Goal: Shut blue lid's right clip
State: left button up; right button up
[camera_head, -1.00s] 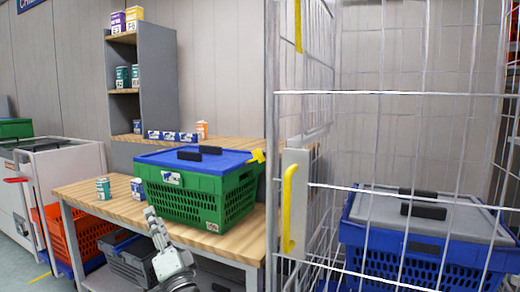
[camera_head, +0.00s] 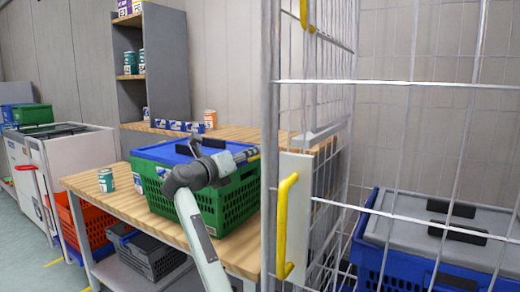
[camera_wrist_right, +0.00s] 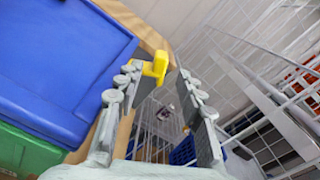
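The blue lid (camera_head: 165,153) lies on a green crate (camera_head: 222,207) on the wooden table. My right gripper (camera_head: 248,154) is at the lid's right end, with its arm across the crate's front. In the right wrist view, the right gripper (camera_wrist_right: 158,76) is open. The yellow right clip (camera_wrist_right: 155,66) sticks out past the lid's edge and shows between the fingertips, closer to the left finger. I cannot tell whether they touch. The blue lid (camera_wrist_right: 65,60) fills the left of that view. In the head view the gripper hides the clip. My left gripper is out of view.
A wire cage door with a yellow handle (camera_head: 285,225) stands close to the crate's right. A blue crate with a grey lid (camera_head: 460,218) is inside the cage. A can (camera_head: 106,180) stands on the table (camera_head: 130,205) to the left.

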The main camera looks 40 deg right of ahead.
jog(key=x, duration=0.6)
jog(key=shift+d+p, duration=0.1)
jog(key=shift+p, duration=0.3)
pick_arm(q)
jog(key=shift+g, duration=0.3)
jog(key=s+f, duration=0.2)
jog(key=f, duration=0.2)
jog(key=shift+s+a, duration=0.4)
pick_arm(e)
jog(key=shift+c, duration=0.5)
grip_shut()
